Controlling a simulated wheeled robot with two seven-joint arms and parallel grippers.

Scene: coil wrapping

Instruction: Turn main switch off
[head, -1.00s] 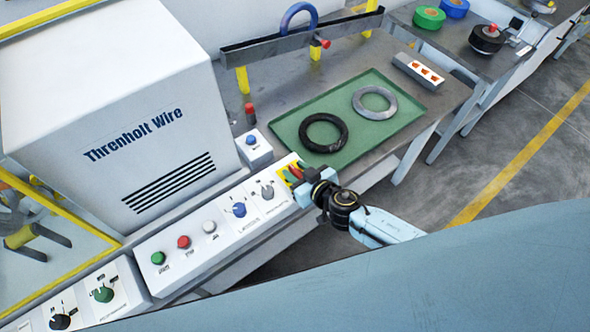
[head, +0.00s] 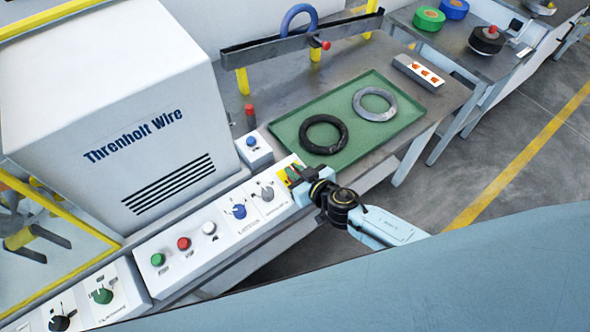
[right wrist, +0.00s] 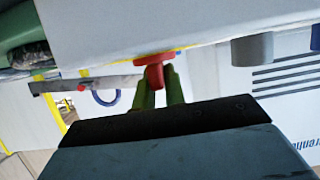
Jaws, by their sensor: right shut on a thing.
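The main switch is a red knob on a yellow plate (head: 293,170) at the right end of the white control panel. In the head view my right gripper (head: 295,178) is at this switch and hides most of it. In the right wrist view the red knob (right wrist: 155,68) sits between the green fingertips of my right gripper (right wrist: 158,85), which are shut on it. The knob's exact angle is hard to read. My left gripper is not in view.
The white control panel (head: 190,262) carries green, red and white buttons, a blue knob (head: 239,211) and a grey knob (head: 267,194) left of my gripper. A green tray (head: 375,140) with a black coil (head: 323,121) and a grey coil (head: 390,93) lies behind it.

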